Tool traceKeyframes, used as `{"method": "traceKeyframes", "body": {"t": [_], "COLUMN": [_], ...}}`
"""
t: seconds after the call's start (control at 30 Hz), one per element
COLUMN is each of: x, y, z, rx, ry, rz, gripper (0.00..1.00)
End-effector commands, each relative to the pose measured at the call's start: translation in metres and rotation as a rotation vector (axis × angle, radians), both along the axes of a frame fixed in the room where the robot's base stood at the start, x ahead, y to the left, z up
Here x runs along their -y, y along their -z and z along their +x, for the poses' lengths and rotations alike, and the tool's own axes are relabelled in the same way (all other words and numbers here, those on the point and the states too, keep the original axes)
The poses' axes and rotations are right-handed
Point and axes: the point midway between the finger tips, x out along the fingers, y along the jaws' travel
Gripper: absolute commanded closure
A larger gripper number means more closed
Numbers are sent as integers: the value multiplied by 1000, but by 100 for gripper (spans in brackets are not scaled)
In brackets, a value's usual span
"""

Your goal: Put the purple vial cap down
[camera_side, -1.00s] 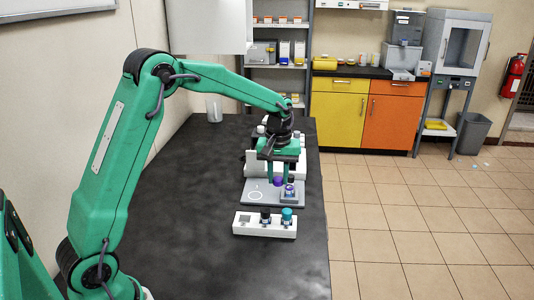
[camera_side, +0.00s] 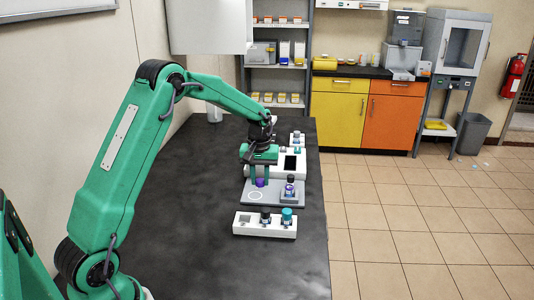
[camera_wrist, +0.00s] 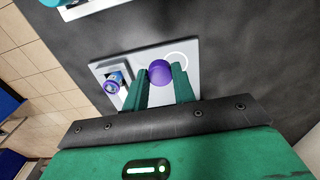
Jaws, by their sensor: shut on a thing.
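The purple vial cap (camera_side: 260,182) is between the two green fingers of my gripper (camera_wrist: 160,70). My gripper is shut on it, and the cap (camera_wrist: 159,72) shows at the fingertips in the wrist view. It is over the grey plate (camera_side: 273,200), close to the white ring marking (camera_side: 255,196). I cannot tell whether the cap touches the plate. The ring (camera_wrist: 184,57) is partly hidden behind the cap and a finger in the wrist view. A vial (camera_side: 289,188) stands upright in a holder at the plate's right side; it also shows in the wrist view (camera_wrist: 112,84).
The dark table is clear to the left.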

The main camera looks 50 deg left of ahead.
Motion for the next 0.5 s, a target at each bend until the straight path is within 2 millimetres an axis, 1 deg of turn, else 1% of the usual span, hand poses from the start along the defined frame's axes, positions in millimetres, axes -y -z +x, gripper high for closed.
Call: {"method": "traceKeyframes", "body": {"t": [0.03, 0.1, 0.2, 0.33, 0.5], "x": [-9, -19, -29, -36, -37], "y": [6, 12, 18, 22, 23], "z": [1, 3, 5, 6, 6], "rx": [-2, -2, -1, -1, -1], "ry": [-3, -3, -1, 0, 0], "rz": [-1, -1, 0, 1, 1], "gripper": [95, 95, 95, 95, 95]}}
